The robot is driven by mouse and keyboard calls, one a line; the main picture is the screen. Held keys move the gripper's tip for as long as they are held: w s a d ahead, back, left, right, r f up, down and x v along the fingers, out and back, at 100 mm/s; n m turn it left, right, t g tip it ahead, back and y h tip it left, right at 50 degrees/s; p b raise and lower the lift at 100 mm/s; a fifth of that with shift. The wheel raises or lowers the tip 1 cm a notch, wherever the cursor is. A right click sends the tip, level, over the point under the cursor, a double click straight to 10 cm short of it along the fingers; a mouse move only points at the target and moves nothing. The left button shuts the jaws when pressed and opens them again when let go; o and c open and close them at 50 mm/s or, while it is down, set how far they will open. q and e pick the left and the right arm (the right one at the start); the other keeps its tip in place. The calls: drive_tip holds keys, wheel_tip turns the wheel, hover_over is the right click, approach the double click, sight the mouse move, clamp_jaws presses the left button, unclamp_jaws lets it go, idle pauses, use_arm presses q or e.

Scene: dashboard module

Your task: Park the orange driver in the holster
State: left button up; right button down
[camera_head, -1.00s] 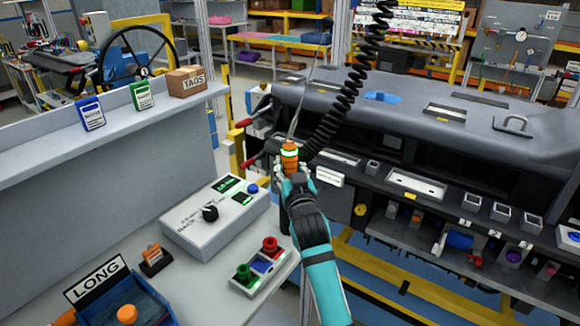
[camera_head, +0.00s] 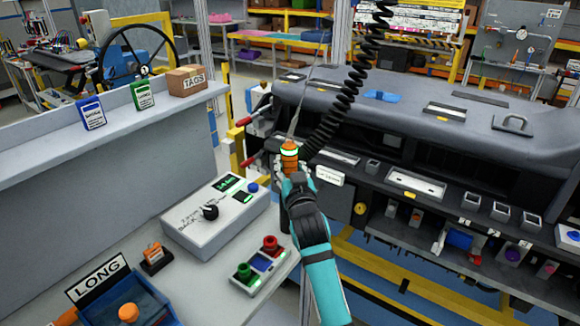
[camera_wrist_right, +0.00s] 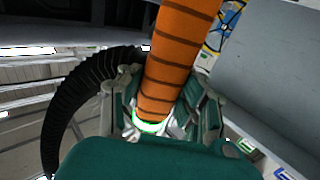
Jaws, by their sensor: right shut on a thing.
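The orange driver (camera_head: 289,156) stands roughly upright in my right gripper (camera_head: 295,182), near the right edge of the grey bench. A black coiled cord (camera_head: 345,100) rises beside it. In the right wrist view the driver's ribbed orange body (camera_wrist_right: 178,55) sits between the fingers, with a lit green ring at its lower end. My right gripper is shut on it. A dark upright part (camera_head: 284,217) shows just below the hand at the bench edge; I cannot tell whether it is the holster, as the hand partly hides it. My left gripper is out of view.
The bench holds a control box (camera_head: 215,216) with a knob, a button block (camera_head: 262,264) with red and green buttons, and a blue bin (camera_head: 150,300) by the LONG sign (camera_head: 97,278). The dashboard module (camera_head: 440,125) fills the right side. A shelf (camera_head: 45,150) runs along the left.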

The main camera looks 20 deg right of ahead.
drive_tip(key=shift+f, duration=0.15)
drive_tip(key=c, duration=0.8)
unclamp_jaws()
drive_tip(key=shift+f, duration=0.1)
